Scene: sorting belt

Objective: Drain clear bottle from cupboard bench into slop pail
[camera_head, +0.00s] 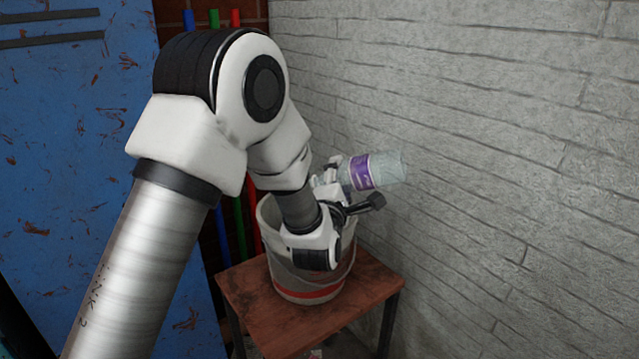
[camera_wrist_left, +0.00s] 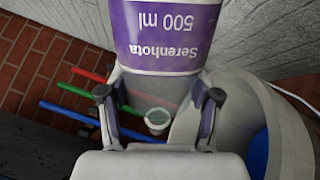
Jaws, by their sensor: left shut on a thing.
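The clear bottle (camera_head: 389,169) with a purple label lies nearly horizontal in the air above the pail's back right rim, its base toward the right wall. My left gripper (camera_head: 353,184) is shut on it. In the left wrist view, the bottle (camera_wrist_left: 168,30) shows its label upside down, and its neck end lies between the fingers of the gripper (camera_wrist_left: 159,96). I cannot tell whether its mouth is capped. The grey slop pail (camera_head: 308,280) with a red band stands on a small wooden table, partly hidden by my arm. Its rim (camera_wrist_left: 290,120) is beside the gripper, with blue inside.
The wooden table (camera_head: 245,296) is bare around the pail. A grey brick wall (camera_head: 500,150) rises close on the right. A blue locker (camera_head: 70,130) stands at the left. Red, green and blue poles (camera_head: 237,18) stand behind my arm.

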